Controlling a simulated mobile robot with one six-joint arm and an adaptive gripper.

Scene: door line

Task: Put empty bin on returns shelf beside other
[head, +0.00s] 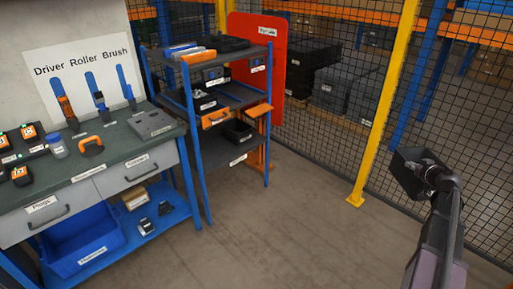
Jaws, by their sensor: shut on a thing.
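A black bin (405,176) is in the air at the right, in front of the mesh fence. My gripper (430,177) is shut on its right side; the fingertips are small and partly hidden. I cannot see into the bin. A blue-framed rack (190,120) stands left of centre, well away from my gripper. Another black bin (238,131) is on its low dark shelf (228,150), towards the back, with bare shelf in front. The shelf labels are too small to read.
A workbench (110,165) with tools, drawers and a blue tub (85,240) stands at the left. A red panel (272,60) is behind the rack. A yellow post (383,105) stands between rack and gripper. The floor (280,230) in front is clear.

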